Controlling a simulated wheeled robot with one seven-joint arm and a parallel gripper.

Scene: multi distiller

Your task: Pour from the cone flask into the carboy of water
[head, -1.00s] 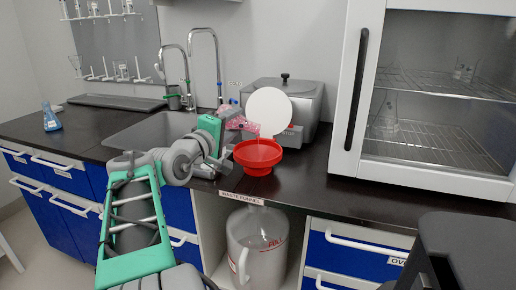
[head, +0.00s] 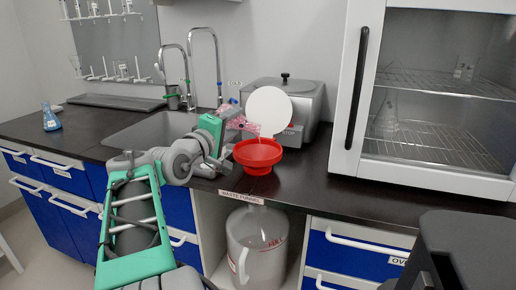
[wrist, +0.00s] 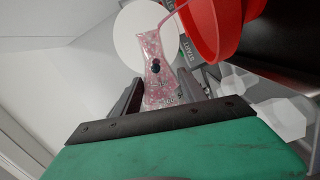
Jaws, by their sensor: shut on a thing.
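My gripper (wrist: 160,98) is shut on a cone flask (wrist: 158,72) of clear glass with pink speckled contents. In the head view the flask (head: 240,122) is tilted, its mouth toward the red funnel (head: 258,154) and a little above its rim. The funnel also shows in the wrist view (wrist: 212,30), where a thin pink streak runs from the flask's mouth toward it. The large translucent carboy (head: 256,248) stands in the open bay under the counter, below the funnel. The link between funnel and carboy is hidden by the counter.
A grey lidded device (head: 300,102) with a round white disc (head: 268,110) stands behind the funnel. A sink with two taps (head: 218,75) lies left of it. A glass-fronted cabinet (head: 345,110) stands right. A blue flask (head: 51,118) sits far left.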

